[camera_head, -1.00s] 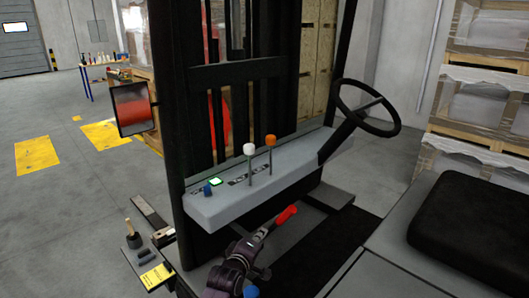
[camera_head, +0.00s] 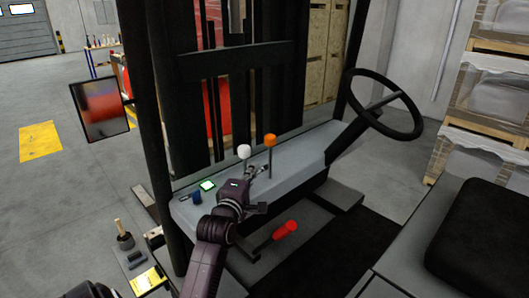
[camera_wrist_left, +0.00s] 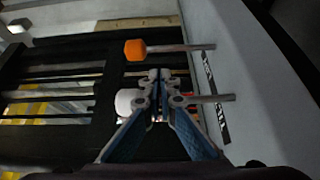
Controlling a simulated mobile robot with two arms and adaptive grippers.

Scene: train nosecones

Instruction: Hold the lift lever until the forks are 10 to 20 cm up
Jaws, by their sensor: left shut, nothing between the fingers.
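Two levers rise from the grey console: one with a white knob (camera_head: 244,151), one with an orange knob (camera_head: 270,140). I cannot tell whether the fingers touch a lever. The forks are not visible behind the mast (camera_head: 235,65).
The grey console (camera_head: 310,150) also carries a small green-lit display (camera_head: 208,185) and a blue knob (camera_head: 196,197). A steering wheel (camera_head: 383,103) is at the right, above the black seat (camera_head: 485,240). A mirror (camera_head: 100,109) is at the left.

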